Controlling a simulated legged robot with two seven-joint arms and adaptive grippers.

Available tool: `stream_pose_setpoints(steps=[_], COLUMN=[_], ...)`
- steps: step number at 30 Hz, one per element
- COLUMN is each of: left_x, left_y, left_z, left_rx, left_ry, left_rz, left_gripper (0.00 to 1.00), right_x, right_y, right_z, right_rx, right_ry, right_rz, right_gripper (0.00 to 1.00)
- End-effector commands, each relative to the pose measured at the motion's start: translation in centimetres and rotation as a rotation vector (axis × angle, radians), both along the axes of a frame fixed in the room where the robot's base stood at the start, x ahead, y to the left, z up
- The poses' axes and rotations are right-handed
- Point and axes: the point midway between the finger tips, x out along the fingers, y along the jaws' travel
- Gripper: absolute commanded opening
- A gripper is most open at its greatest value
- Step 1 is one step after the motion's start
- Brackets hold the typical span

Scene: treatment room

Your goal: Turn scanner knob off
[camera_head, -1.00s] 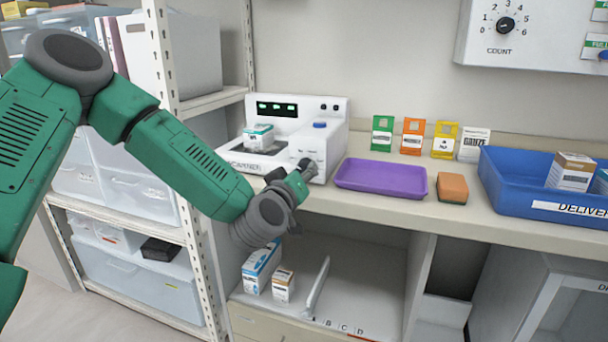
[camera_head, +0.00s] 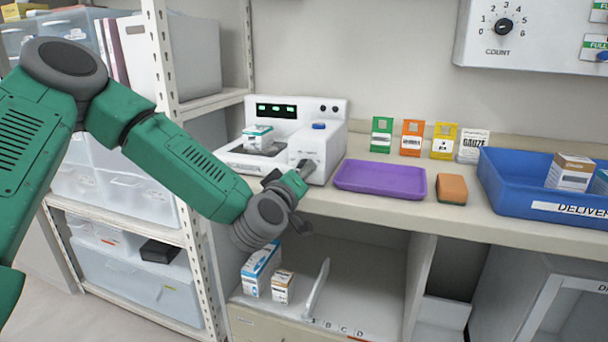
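The white scanner (camera_head: 325,148) stands on the counter against the wall, with a small box (camera_head: 258,136) on its platform and green lit digits on its dark display (camera_head: 276,109). A blue button (camera_head: 319,126) is on its top. My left gripper (camera_head: 304,167) is at the scanner's front right face, where the knob seems to be. The fingers cover that spot, so the knob itself is hidden. I cannot tell whether the fingers are open or closed on it. My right gripper is out of view.
A purple tray (camera_head: 380,192) and an orange sponge (camera_head: 452,188) lie right of the scanner. A blue delivery bin (camera_head: 510,195) is further right. Colored packets (camera_head: 412,138) stand behind the tray. A metal shelf post (camera_head: 188,215) is close to my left arm.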

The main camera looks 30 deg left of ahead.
Motion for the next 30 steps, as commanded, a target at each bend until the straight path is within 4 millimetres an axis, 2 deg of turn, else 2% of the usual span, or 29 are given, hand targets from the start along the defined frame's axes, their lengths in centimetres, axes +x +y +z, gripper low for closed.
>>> stream_pose_setpoints(steps=[1,2,3,14,24,30], left_x=[0.1,0.1,0.1,-0.4,-5.6,-7.0], left_y=[0.3,0.3,0.3,-0.1,-1.1,-1.3], left_z=[0.4,0.4,0.4,0.1,-0.1,-0.1], left_rx=[0.001,0.001,0.0,0.001,-0.001,-0.001], left_ry=[-0.011,-0.011,-0.01,-0.002,-0.002,-0.003], left_rz=[0.01,0.009,0.009,0.002,0.004,0.006], left_gripper=[0.37,0.47,0.5,0.5,0.5,0.5], right_x=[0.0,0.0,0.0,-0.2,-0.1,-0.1], right_y=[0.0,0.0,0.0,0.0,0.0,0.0], right_z=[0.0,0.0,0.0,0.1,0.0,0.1], right_rx=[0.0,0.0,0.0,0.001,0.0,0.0], right_ry=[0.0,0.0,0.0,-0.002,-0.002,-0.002], right_rz=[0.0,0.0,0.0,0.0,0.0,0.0], right_gripper=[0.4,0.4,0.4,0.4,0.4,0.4])
